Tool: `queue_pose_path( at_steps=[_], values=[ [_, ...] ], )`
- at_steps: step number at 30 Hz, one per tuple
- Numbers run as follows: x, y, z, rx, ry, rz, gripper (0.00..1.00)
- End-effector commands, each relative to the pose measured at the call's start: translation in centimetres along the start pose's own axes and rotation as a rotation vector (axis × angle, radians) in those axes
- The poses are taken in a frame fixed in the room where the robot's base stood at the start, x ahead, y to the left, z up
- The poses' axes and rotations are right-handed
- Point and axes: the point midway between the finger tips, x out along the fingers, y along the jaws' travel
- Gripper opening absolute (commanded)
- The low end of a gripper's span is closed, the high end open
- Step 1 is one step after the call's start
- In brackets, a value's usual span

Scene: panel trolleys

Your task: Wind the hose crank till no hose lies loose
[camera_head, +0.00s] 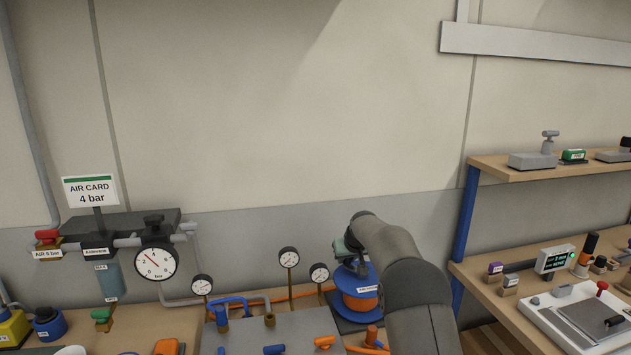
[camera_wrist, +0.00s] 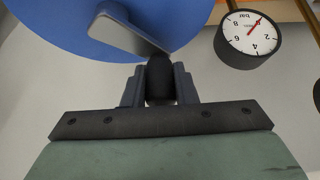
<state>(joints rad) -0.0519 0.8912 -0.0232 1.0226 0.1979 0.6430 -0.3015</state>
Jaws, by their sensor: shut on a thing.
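The hose reel (camera_head: 360,281) has blue flanges and orange hose (camera_head: 361,301) wound on its drum. In the wrist view a blue flange (camera_wrist: 60,25) fills the upper left, with a grey crank arm (camera_wrist: 128,36) across it. The crank's black knob (camera_wrist: 159,68) sits between the fingers of my gripper (camera_wrist: 160,90), which is shut on it. In the head view my gripper (camera_head: 346,250) is at the top of the reel, and its fingers and the crank are mostly hidden. Orange hose (camera_head: 275,299) runs left of the reel behind the gauges, and an orange stretch (camera_head: 366,349) shows below it.
Small gauges on stems (camera_head: 289,258) stand just left of the reel; one gauge (camera_wrist: 250,32) is close to my gripper in the wrist view. A larger gauge (camera_head: 155,263) and an air card reading 4 bar (camera_head: 91,191) are further left. A shelf unit (camera_head: 464,240) stands right of my arm.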

Motion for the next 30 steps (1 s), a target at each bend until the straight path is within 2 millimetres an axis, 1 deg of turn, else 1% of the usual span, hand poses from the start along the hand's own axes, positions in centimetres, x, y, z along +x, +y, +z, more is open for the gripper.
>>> queue_pose_path(
  at_steps=[1, 8, 15, 23, 30],
  values=[
    [0.4, 0.3, 0.4, 0.002, -0.012, 0.001, 0.02],
    [0.5, 0.3, 0.4, 0.001, -0.012, 0.001, 0.02],
    [0.8, 1.3, -0.1, 0.002, -0.012, 0.0, 0.02],
    [0.9, 1.3, -0.1, 0.001, -0.013, -0.001, 0.02],
    [1.1, 2.3, -0.4, 0.0, -0.013, -0.001, 0.02]
  ],
)
